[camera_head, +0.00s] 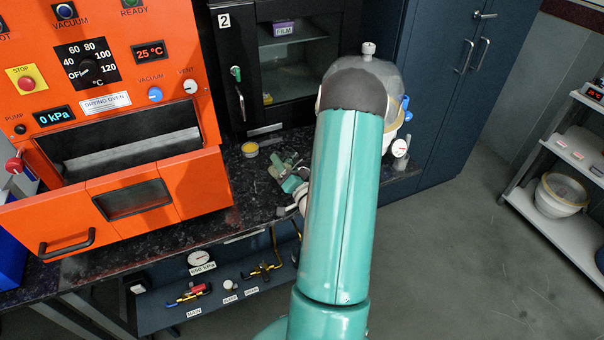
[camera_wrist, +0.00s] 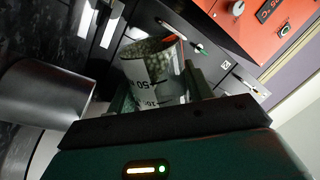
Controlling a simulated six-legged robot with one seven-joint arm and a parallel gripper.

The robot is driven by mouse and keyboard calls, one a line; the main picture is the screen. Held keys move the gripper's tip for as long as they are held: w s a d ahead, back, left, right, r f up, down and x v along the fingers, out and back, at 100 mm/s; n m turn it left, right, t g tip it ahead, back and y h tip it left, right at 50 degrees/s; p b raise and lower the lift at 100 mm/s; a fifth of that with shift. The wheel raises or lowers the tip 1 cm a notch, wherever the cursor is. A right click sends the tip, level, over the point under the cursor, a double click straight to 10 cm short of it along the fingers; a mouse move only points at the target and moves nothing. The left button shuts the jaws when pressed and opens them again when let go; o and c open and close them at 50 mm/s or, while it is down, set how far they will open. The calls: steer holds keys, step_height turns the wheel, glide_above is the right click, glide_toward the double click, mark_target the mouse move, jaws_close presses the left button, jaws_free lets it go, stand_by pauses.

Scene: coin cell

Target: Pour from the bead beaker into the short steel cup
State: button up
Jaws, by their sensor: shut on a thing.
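The bead beaker (camera_wrist: 138,75) is a clear beaker with printed marks and pale green beads visible near its mouth in the wrist view. My gripper (camera_wrist: 160,92) is shut on it, with a finger on each side. The short steel cup (camera_wrist: 45,108) appears as a large smooth grey cylinder to the left of the beaker, apart from it. The wrist picture is rolled, so I cannot tell the beaker's true tilt. In the head view my gripper (camera_head: 288,178) shows small over the dark bench, partly hidden by my arm. I cannot make out the steel cup there.
An orange drying oven (camera_head: 175,90) with an open front flap stands left on the speckled bench (camera_head: 255,205). A small yellow-topped dish (camera_head: 250,149) sits near a black glass-door cabinet (camera_head: 295,60). A domed vessel with a gauge (camera_head: 400,147) is behind my arm.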

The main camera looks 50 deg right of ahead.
steer(key=shift+s+d+r, duration=0.1)
steer(key=shift+s+r, duration=0.05)
steer(key=shift+s, duration=0.15)
steer(key=shift+w, duration=0.25)
steer(key=shift+s+m, duration=0.25)
steer(key=shift+m, duration=0.05)
steer(key=shift+w, duration=0.2)
steer(key=shift+s, duration=0.2)
steer(key=shift+w+f, duration=0.2)
steer(key=shift+f, duration=0.05)
steer(key=shift+s+m, duration=0.2)
steer(key=shift+m, duration=0.1)
steer(key=shift+w, duration=0.2)
